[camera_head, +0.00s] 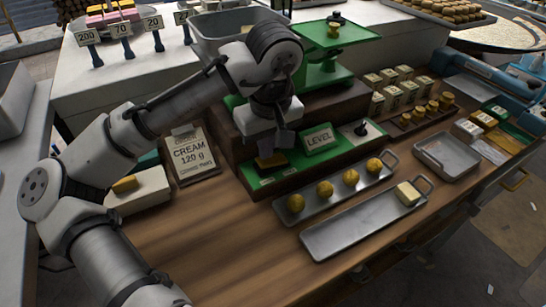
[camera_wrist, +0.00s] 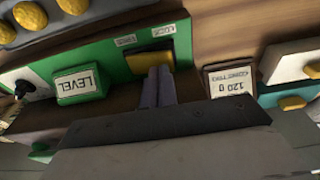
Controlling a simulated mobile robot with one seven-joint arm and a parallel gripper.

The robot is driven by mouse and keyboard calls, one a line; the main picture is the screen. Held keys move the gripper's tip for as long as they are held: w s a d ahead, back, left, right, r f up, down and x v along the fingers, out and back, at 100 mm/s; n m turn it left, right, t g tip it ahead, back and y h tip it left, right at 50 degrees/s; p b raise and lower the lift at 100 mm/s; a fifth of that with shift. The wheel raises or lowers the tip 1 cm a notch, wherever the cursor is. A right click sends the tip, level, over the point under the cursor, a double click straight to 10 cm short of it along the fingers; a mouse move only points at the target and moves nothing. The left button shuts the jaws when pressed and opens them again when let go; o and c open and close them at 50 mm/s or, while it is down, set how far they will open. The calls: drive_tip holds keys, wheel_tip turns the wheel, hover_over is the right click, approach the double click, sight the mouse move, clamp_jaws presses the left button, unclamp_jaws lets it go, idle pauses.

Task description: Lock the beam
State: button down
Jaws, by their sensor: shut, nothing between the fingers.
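The green weighing scale (camera_head: 327,75) stands on a dark wooden base at the back centre. On its green front panel is a yellow slider (camera_wrist: 150,62), with two small white labels beside it, one seeming to read LOCK. The slider also shows in the head view (camera_head: 270,161), partly dark. My gripper (camera_wrist: 159,72) is shut and empty, its fingertips at the slider's edge in the wrist view; I cannot tell if they touch. In the head view my gripper (camera_head: 281,146) is just above the slider. The beam itself is largely hidden behind my arm.
A LEVEL sign (camera_head: 319,138) and a small black lever (camera_head: 361,129) are right of the slider. In front are a tray of yellow balls (camera_head: 345,193) and a tray with a pale block (camera_head: 355,226). The front-left tabletop is clear.

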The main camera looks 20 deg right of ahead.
sight(267, 161)
drive_tip(key=shift+f+b, duration=0.3)
drive_tip(key=shift+f, duration=0.3)
idle(0.3)
wheel_tip(267, 161, up, 7)
drive_tip(key=p, duration=0.7)
idle(0.5)
